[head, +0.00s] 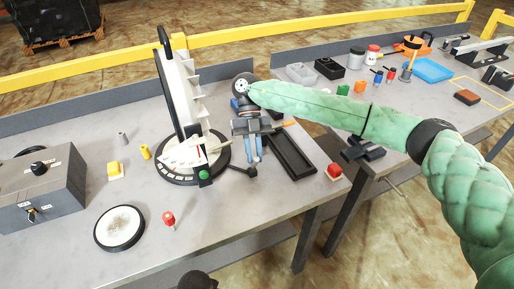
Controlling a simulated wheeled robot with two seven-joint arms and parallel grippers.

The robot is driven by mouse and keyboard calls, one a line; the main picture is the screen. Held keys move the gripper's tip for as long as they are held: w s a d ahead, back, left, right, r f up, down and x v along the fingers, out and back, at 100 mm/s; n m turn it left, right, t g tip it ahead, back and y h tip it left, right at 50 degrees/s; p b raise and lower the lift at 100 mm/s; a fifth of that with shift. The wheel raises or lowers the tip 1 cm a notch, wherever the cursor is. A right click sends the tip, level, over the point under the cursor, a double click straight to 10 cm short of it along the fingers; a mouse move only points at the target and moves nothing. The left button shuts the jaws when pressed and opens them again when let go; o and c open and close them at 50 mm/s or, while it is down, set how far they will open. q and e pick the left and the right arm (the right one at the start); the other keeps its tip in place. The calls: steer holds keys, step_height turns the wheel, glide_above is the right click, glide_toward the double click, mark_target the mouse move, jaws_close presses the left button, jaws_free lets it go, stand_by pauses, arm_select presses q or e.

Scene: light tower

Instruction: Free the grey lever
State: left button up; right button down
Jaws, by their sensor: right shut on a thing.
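The light tower (186,95) stands tilted on a round dark base on the near table. It has white fins and a tall black handle (164,42) on its left. A white dial fan (187,153) and a green button (204,174) are at its foot. A dark grey lever (238,168) sticks out from the right of the base and ends in a black knob. My right gripper (254,160) points down at the lever's end and is shut, seemingly on it; the fingers partly hide the contact.
A grey control box (40,188) stands at the left. A black tray (289,154) lies close right of my gripper. A second table holds tools and a blue tray (432,70).

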arm_select(q)
steer(key=shift+w+f, duration=0.25)
steer(key=shift+f, duration=0.05)
arm_select(e)
steer(key=shift+w+a+g, duration=0.15)
steer(key=shift+w+g, duration=0.15)
steer(key=shift+g, duration=0.1)
arm_select(q)
steer(key=shift+f, duration=0.25)
arm_select(e)
steer(key=shift+h, duration=0.3)
arm_select(q)
steer(key=shift+r, duration=0.15)
arm_select(e)
steer(key=c, duration=1.4)
jaws_free()
steer(key=shift+o, duration=0.2)
steer(key=shift+w+r, duration=0.1)
steer(key=shift+w, duration=0.05)
steer(key=shift+w+a+r, duration=0.1)
steer(key=shift+w, duration=0.1)
arm_select(q)
step_height(320, 180, up, 8)
steer(key=s+b, duration=0.2)
arm_select(e)
steer(key=v, duration=0.7)
arm_select(q)
steer(key=shift+a, duration=0.1)
